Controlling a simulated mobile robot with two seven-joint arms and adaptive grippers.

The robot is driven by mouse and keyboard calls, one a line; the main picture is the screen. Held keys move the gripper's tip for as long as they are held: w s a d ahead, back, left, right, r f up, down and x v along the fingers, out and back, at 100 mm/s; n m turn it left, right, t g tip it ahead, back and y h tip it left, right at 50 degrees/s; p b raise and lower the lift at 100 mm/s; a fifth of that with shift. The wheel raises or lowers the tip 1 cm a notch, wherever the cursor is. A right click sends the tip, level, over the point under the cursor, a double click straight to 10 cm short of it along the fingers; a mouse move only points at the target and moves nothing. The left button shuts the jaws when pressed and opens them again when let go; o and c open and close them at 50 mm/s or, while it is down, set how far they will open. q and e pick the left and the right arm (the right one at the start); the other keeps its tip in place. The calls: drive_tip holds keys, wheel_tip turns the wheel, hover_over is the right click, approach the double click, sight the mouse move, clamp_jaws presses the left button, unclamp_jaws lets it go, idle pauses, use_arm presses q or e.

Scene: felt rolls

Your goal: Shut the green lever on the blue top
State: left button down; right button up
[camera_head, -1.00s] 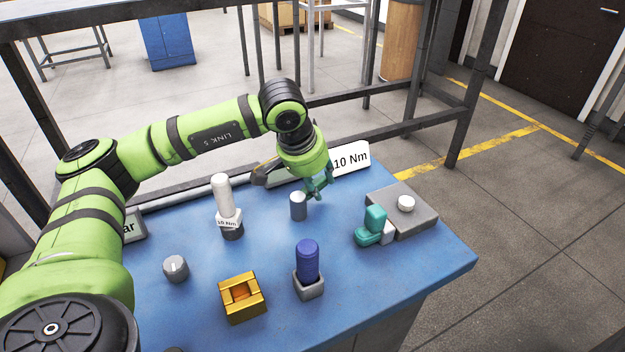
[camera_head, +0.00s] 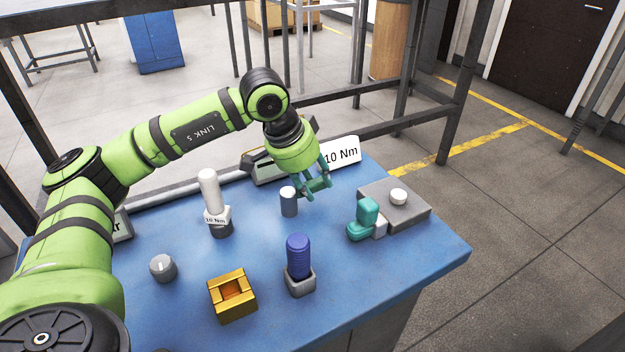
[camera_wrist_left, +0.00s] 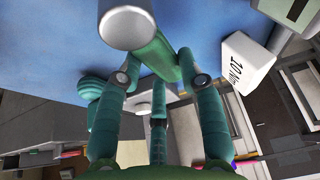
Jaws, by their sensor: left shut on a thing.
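The green lever (camera_wrist_left: 155,52) is a smooth bar on the silver-grey cylinder (camera_wrist_left: 127,26), seen close up in the wrist view. It runs from under the cylinder to between the fingers of my left gripper (camera_wrist_left: 162,88), which is shut on it. In the head view the grey cylinder (camera_head: 289,203) stands upright on the blue top (camera_head: 260,250). My left gripper (camera_head: 315,186) is just to its right and low over the top. There its teal fingers mostly hide the lever. My right gripper is not in view.
A "10 Nm" sign (camera_head: 341,151) stands close behind the gripper. A grey block (camera_head: 410,213) with a teal piece (camera_head: 364,217) is to the right. A blue cylinder (camera_head: 299,257), yellow block (camera_head: 232,297), grey knob (camera_head: 162,268) and white-topped post (camera_head: 210,190) stand nearer or left.

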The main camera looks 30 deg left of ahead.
use_arm(q)
drive_tip(key=shift+f, duration=0.1)
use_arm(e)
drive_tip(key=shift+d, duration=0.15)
use_arm(q)
drive_tip(key=c, duration=0.8)
unclamp_jaws()
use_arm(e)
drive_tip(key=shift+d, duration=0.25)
use_arm(q)
drive_tip(key=v, duration=1.2)
